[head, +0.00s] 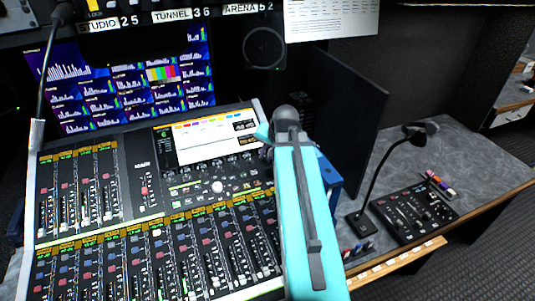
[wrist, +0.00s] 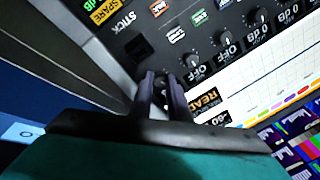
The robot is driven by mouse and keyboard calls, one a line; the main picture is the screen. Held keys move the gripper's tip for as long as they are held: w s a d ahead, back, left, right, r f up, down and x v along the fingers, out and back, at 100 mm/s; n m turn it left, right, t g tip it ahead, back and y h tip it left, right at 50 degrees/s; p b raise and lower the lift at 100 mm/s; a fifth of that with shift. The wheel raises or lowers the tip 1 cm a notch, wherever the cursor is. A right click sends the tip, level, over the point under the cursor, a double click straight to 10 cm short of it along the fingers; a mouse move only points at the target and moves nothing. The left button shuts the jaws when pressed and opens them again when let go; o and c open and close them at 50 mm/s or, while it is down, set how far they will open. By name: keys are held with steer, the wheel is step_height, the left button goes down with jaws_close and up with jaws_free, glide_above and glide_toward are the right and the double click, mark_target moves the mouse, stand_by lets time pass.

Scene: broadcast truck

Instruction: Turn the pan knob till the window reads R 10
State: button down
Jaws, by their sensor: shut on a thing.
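In the wrist view my gripper (wrist: 164,82) has its two dark fingers close together at the console panel, shut on the pan knob (wrist: 162,92). The knob is mostly hidden between the fingers, and its label cannot be read. A display window (wrist: 211,98) beside the fingers shows "READ", cut off. Below it a "-60" shows in part. I cannot make out an R or L reading. In the head view my turquoise arm reaches the upper right of the mixing console (head: 130,176), and the fingertips and knob are hidden.
Other knobs with "OFF" windows (wrist: 229,52) run along the panel near the fingers. A white screen (head: 215,138) sits left of my arm.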

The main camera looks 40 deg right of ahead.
steer(key=shift+m, duration=0.6)
steer(key=c, duration=1.7)
jaws_free()
steer(key=shift+r, duration=0.1)
steer(key=shift+b+v, duration=1.3)
steer(key=shift+v, duration=5.55)
steer(key=shift+a, duration=0.15)
